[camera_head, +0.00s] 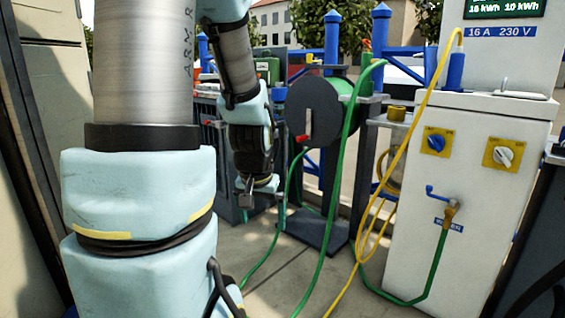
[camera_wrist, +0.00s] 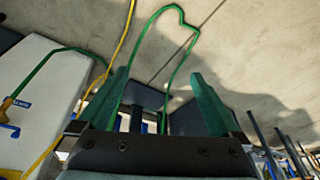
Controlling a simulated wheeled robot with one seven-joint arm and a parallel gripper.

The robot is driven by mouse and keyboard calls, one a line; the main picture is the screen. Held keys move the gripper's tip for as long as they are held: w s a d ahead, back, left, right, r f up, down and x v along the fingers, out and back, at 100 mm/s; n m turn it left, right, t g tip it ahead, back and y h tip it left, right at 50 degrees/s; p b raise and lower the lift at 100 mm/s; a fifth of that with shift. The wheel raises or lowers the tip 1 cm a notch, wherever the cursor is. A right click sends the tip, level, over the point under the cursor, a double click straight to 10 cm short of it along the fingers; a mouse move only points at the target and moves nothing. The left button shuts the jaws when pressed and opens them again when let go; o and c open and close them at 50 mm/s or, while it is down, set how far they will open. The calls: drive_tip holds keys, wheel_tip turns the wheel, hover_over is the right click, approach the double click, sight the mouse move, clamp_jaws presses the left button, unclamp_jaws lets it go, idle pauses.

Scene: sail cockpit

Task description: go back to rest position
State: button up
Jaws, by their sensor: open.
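My gripper (camera_head: 247,192) hangs at the end of my bent arm, left of the middle in the head view, in front of the hose reel. In the wrist view my gripper (camera_wrist: 155,105) shows two green fingers spread wide apart with nothing between them. In the head view its fingertips are small and partly hidden by the wrist. My arm's large light-blue links fill the left of the head view.
A green hose reel (camera_head: 322,110) stands behind my gripper.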

drive_tip(key=s+a+n+g, duration=0.2)
drive_tip(key=s, duration=0.5)
wheel_tip(320, 180, up, 35)
drive_tip(key=w+p, duration=0.1)
drive_tip(key=p, duration=3.4)
drive_tip(key=shift+r, duration=0.2)
